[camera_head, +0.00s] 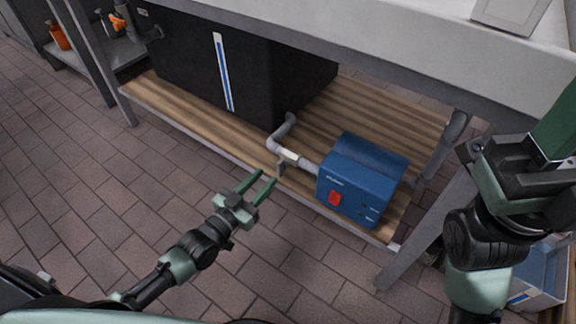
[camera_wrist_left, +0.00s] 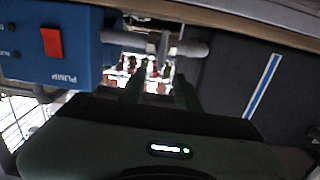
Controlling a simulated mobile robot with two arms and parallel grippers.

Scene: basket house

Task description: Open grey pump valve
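The blue pump (camera_head: 362,178) with a red switch sits on the wooden lower shelf. A grey pipe (camera_head: 309,165) joins it to the black tank. The grey valve handle (camera_head: 281,168) hangs at the pipe beside a pale section. In the left wrist view the handle (camera_wrist_left: 164,46) shows ahead of the fingers, with the pump (camera_wrist_left: 50,45) at the left. My left gripper (camera_head: 264,178) is open and empty, in front of the shelf edge, close to the handle and apparently apart from it. My right gripper (camera_head: 545,150) is at the right edge; its fingertips are not clear.
The black tank (camera_head: 240,75) fills the shelf's left part. A grey table leg (camera_head: 430,225) stands right of the pump, and the table top (camera_head: 420,40) overhangs above. A blue container (camera_head: 540,275) is at lower right. Tiled floor (camera_head: 110,190) before the shelf is clear.

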